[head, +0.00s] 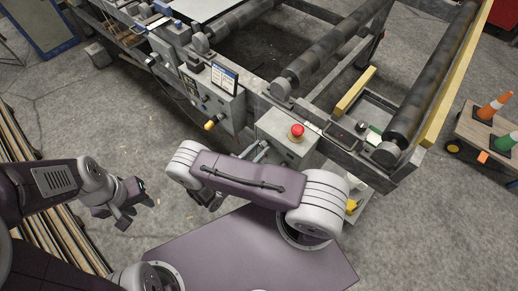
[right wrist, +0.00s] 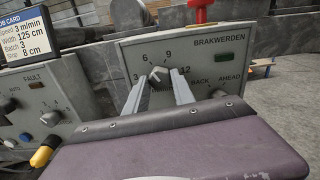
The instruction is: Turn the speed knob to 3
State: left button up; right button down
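The speed knob (right wrist: 158,74) is a small pale knob on the grey BRAKWERDEN panel (right wrist: 215,58) in the right wrist view. The marks 3, 6, 9 and 12 run around it from left to right; I cannot tell exactly which it points at. My right gripper (right wrist: 158,82) is open, its two fingers reaching toward the panel on either side of the knob, with gaps visible. In the head view my right gripper (head: 254,152) is at the grey control box (head: 283,142), its tips partly hidden. My left gripper (head: 136,212) is open and empty over the floor.
A red mushroom button (head: 297,131) sits on top of the box. A job card (right wrist: 24,38) to the left reads Speed 3 m/min. A yellow-tipped lever (head: 210,125) juts out from the neighbouring panel.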

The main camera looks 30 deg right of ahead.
jog(key=shift+n, duration=0.3)
jog(key=shift+n+b, duration=0.45)
jog(key=shift+n, duration=0.45)
jog(key=n, duration=0.3)
jog(key=shift+n+b, duration=0.3)
jog(key=shift+b, duration=0.1)
jog(key=n+b, duration=0.1)
jog(key=n, duration=0.4)
jog(key=shift+n, duration=0.4)
jog(key=c, duration=1.1)
grip_release()
jog(key=shift+o, duration=0.2)
